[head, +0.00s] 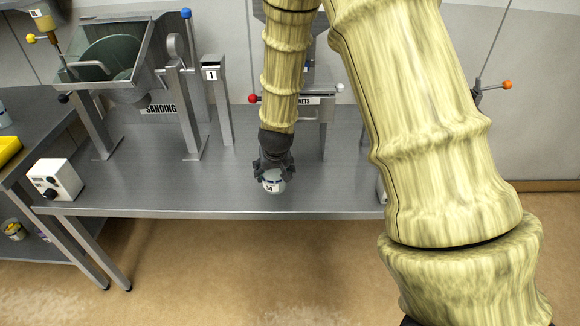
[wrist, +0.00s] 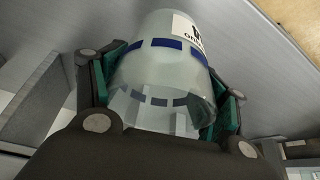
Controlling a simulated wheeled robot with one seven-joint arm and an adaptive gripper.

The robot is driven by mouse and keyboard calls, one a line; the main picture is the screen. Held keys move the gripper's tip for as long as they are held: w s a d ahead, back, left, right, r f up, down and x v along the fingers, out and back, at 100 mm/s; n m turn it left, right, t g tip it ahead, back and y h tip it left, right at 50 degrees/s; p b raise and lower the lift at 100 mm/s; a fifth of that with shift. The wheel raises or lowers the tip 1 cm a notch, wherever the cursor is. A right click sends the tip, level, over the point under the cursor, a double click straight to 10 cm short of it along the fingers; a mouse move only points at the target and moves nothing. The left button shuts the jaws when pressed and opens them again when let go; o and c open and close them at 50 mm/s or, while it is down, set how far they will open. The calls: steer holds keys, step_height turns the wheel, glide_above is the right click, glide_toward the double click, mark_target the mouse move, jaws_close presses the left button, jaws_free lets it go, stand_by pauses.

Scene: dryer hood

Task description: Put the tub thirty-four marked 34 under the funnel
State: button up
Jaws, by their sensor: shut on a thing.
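The tub (head: 273,181) is a small pale container with a blue band and a white label; the digits on the label are partly hidden and the last looks like a 4. My gripper (head: 274,172) is shut on it, near the front edge of the grey metal bench (head: 330,195). In the wrist view the tub (wrist: 165,75) sits between the green finger pads of my gripper (wrist: 162,92). I cannot tell whether the tub touches the bench. I cannot clearly make out a funnel; my arm hides part of the bench's back.
A green hopper (head: 110,60) on grey posts stands at the left above a "SANDING" sign (head: 161,109). A post marked 1 (head: 211,75) stands beside it. A white control box (head: 55,180) sits at the bench's left end. The bench front left of my gripper is clear.

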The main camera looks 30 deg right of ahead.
steer(key=w+d, duration=0.1)
steer(key=d, duration=0.1)
steer(key=w+d, duration=0.1)
steer(key=d, duration=0.1)
steer(key=w+d+p, duration=0.1)
steer(key=d, duration=0.2)
steer(key=shift+d+f, duration=0.1)
steer(key=shift+f, duration=0.3)
steer(key=shift+w+f+p, duration=0.1)
steer(key=shift+f+p, duration=0.4)
steer(key=shift+f, duration=1.25)
steer(key=shift+f, duration=0.1)
steer(key=o, duration=1.2)
steer(key=shift+o, duration=0.3)
